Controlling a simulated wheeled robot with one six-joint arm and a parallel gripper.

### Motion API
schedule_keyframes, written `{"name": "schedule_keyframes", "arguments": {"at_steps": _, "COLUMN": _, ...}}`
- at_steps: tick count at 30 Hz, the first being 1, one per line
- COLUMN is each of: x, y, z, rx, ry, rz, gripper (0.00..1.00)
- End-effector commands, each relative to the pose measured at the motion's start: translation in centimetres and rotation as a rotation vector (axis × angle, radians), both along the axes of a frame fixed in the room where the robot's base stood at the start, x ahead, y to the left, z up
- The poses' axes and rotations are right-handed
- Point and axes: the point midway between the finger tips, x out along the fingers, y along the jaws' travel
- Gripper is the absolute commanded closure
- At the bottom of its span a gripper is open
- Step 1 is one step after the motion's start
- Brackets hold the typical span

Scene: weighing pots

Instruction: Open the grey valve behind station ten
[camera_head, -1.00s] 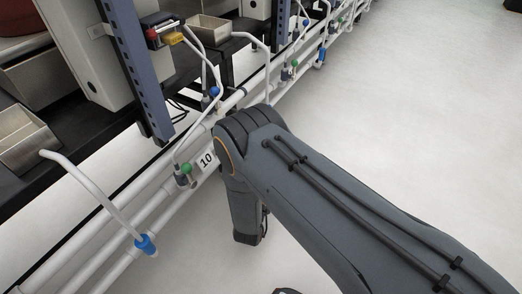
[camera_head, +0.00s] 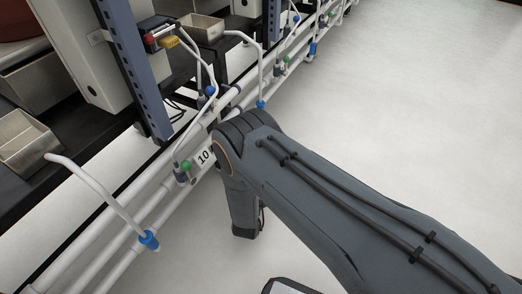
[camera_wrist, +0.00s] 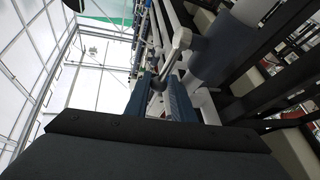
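The station label "10" (camera_head: 204,157) is fixed to the white pipes, just left of my arm's elbow in the head view. Beside it is a small fitting with a green knob (camera_head: 187,166) and a grey part (camera_head: 181,177), which may be the grey valve. My gripper is hidden in the head view. In the wrist view my gripper (camera_wrist: 160,85) shows two bluish fingers with a gap between them. A dark round knob (camera_wrist: 157,87) shows at that gap, close to the fingertips. I cannot tell if they touch it.
White pipes (camera_head: 103,225) run along the bench, with blue fittings (camera_head: 149,240) on white bent tubes. A blue-grey post (camera_head: 134,70) and metal trays (camera_head: 22,140) stand on the left. The pale floor (camera_head: 400,90) on the right is clear.

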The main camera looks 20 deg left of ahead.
Motion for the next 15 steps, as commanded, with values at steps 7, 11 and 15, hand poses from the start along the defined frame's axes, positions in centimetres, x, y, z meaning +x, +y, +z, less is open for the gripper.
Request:
{"name": "schedule_keyframes", "arguments": {"at_steps": 7, "x": -1.4, "y": -0.2, "z": -0.3, "rx": -0.002, "ry": 0.001, "rz": 0.002, "gripper": 0.75}}
{"name": "schedule_keyframes", "arguments": {"at_steps": 11, "x": -2.4, "y": -0.5, "z": -0.7, "rx": -0.002, "ry": 0.002, "rz": 0.002, "gripper": 0.75}}
{"name": "schedule_keyframes", "arguments": {"at_steps": 15, "x": -3.9, "y": -0.8, "z": -1.5, "rx": -0.001, "ry": 0.001, "rz": 0.002, "gripper": 0.75}}
